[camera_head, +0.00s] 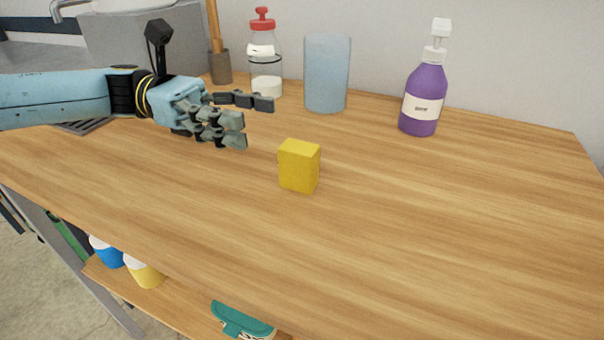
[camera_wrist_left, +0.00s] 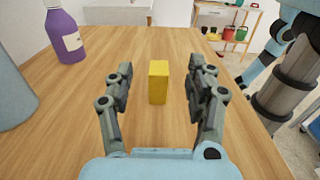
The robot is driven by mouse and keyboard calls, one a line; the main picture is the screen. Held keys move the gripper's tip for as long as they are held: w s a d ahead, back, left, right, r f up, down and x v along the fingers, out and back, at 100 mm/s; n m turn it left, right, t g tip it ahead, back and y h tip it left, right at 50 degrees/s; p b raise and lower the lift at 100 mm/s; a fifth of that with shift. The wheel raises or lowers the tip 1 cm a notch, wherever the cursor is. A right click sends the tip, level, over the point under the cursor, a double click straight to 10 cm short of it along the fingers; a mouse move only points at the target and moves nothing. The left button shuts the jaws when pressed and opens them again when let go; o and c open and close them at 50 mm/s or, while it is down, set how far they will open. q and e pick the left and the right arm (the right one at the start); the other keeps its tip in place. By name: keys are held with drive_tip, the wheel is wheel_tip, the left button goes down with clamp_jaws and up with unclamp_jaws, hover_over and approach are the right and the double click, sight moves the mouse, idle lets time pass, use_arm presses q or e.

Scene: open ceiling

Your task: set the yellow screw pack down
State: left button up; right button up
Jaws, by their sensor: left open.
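The yellow screw pack (camera_head: 299,166) is a small upright box standing on the wooden table (camera_head: 420,220), near the middle of the head view. My left gripper (camera_head: 258,122) comes in from the left, behind and to the left of the pack, apart from it. In the left wrist view the pack (camera_wrist_left: 158,82) stands on the table beyond and between the two spread fingers (camera_wrist_left: 160,85), touching neither. The left gripper is open and empty. My right gripper does not show in the head view.
A blue-tinted tumbler (camera_head: 327,75), a red-topped bottle (camera_head: 265,55) and a purple pump bottle (camera_head: 421,100) stand along the back of the table. A brown holder (camera_head: 220,66) is at the back left. The table's right and front are clear. A lower shelf (camera_head: 180,295) holds several items.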

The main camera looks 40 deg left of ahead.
sight(282, 147)
use_arm(q)
wheel_tip(282, 147, down, 4)
drive_tip(key=shift+w+f+b, duration=0.1)
drive_tip(key=shift+f+b, duration=0.05)
drive_tip(key=shift+b, duration=0.45)
drive_tip(key=shift+w+d+r, duration=0.15)
drive_tip(key=shift+d+r, duration=0.15)
drive_tip(key=shift+d, duration=0.45)
drive_tip(key=x, duration=0.6)
drive_tip(key=shift+r, duration=0.1)
clamp_jaws()
